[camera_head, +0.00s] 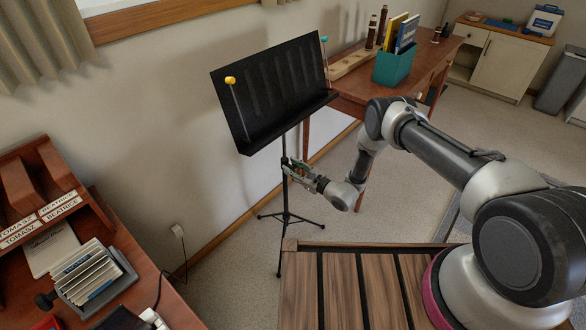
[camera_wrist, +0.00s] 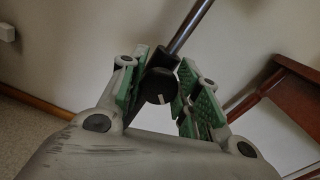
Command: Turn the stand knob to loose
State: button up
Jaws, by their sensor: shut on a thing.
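The black music stand (camera_head: 272,92) stands on a thin pole with a tripod foot, near the wall. Its knob (camera_wrist: 158,84) is round and black with a short white mark on its lower face in the wrist view. The pole rises behind it, slanting up to the right. My gripper (camera_head: 288,167) is at the pole, below the stand's desk. Its green-padded fingers sit on either side of the knob in the wrist view, shut on it. In the head view the gripper hides the knob. I see no loose or tight label.
A wooden desk (camera_head: 440,62) with a teal book box (camera_head: 393,68) stands behind the stand. A red-brown table (camera_head: 150,280) with a card tray is at the lower left. A slatted wooden top (camera_head: 335,290) lies in front. Carpet around the tripod is clear.

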jog(key=o, duration=1)
jog(key=v, duration=1.2)
jog(key=shift+o, duration=0.3)
jog(key=shift+d, duration=0.1)
